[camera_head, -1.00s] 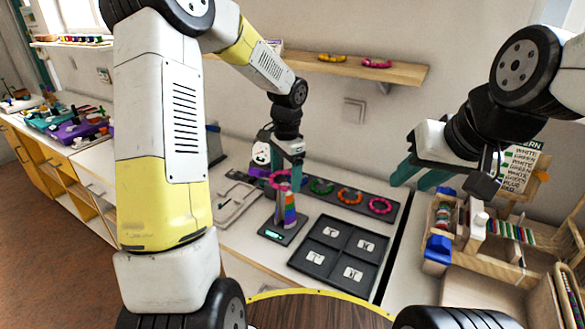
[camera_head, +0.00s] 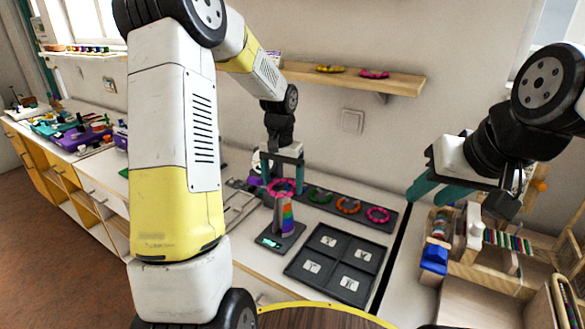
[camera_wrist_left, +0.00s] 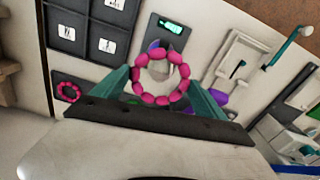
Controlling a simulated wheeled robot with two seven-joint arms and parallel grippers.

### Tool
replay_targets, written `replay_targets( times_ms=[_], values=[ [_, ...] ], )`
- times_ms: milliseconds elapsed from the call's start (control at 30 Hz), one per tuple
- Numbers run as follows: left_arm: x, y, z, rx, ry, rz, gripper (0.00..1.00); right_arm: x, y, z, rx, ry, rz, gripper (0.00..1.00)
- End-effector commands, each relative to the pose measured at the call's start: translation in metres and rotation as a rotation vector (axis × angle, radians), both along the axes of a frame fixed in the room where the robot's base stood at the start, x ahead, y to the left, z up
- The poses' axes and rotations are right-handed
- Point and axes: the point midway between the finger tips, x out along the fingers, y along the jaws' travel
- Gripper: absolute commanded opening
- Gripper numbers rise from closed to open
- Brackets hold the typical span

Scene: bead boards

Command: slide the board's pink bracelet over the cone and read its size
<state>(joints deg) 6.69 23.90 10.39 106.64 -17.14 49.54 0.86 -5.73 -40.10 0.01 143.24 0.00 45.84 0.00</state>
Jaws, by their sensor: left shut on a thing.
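A pink beaded bracelet (camera_head: 272,189) is held between the two teal fingers of my left gripper (camera_head: 282,179). In the left wrist view the bracelet (camera_wrist_left: 184,71) is a round ring, with a finger on each side. The cone (camera_head: 285,220) has coloured bands and stands upright on a dark base with a lit green display (camera_head: 270,242); its digits are too small to read. The bracelet is at the cone's top; I cannot tell if it is around the tip or just above. My right gripper (camera_head: 422,192) is apart at the right, its fingers spread and empty.
A dark board (camera_head: 331,205) behind the cone carries green (camera_head: 319,195), orange and another pink bracelet (camera_head: 378,215). A black tray (camera_head: 337,263) with four-way compartments and picture cards lies in front. Wooden racks with beads (camera_head: 480,245) stand at right.

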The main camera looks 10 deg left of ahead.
Motion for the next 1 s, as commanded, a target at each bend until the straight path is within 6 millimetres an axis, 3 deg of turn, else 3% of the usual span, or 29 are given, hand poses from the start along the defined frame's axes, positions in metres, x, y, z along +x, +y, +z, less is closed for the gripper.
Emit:
replay_targets(
  times_ms=[500, 1000],
  values=[
    [0.0, 0.0, -0.047, 0.0, 0.001, 0.0, 0.37, 0.0, 0.0, 0.0, 0.0, 0.0, 0.0, 0.36],
    [0.0, 0.0, -0.054, 0.001, 0.0, -0.001, 0.37, 0.0, 0.0, 0.0, 0.0, 0.0, 0.0, 0.36]
  ],
)
